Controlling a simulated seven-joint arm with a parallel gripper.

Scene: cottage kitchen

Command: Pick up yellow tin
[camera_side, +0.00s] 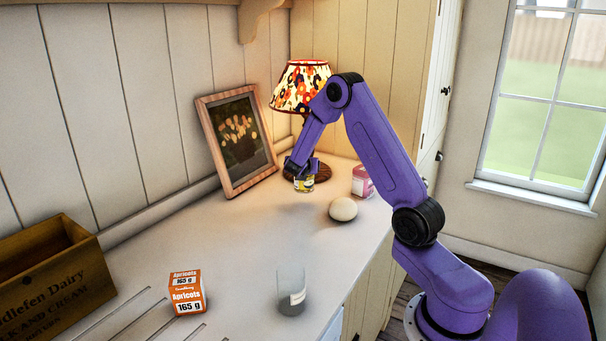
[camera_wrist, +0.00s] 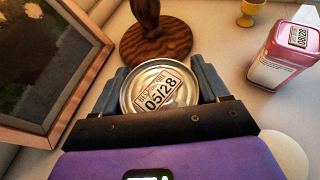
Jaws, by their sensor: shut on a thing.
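The yellow tin (camera_side: 304,184) is held in my gripper (camera_side: 302,174) in front of the lamp in the side view. In the wrist view, the tin's round silver lid (camera_wrist: 158,88) carries a date label reading 05/28. It sits between the two fingers of my gripper (camera_wrist: 159,90), which are shut on its sides. The tin's label side is mostly hidden by my gripper. Whether the tin touches the counter or is just above it, I cannot tell.
The lamp (camera_side: 301,88) and a picture frame (camera_side: 237,139) stand close behind. A pink container (camera_side: 362,181) and a pale round object (camera_side: 343,209) are to the right. A yellow egg cup (camera_wrist: 250,12), an apricots box (camera_side: 187,292), a glass (camera_side: 291,291) and a wooden crate (camera_side: 50,280) also stand here.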

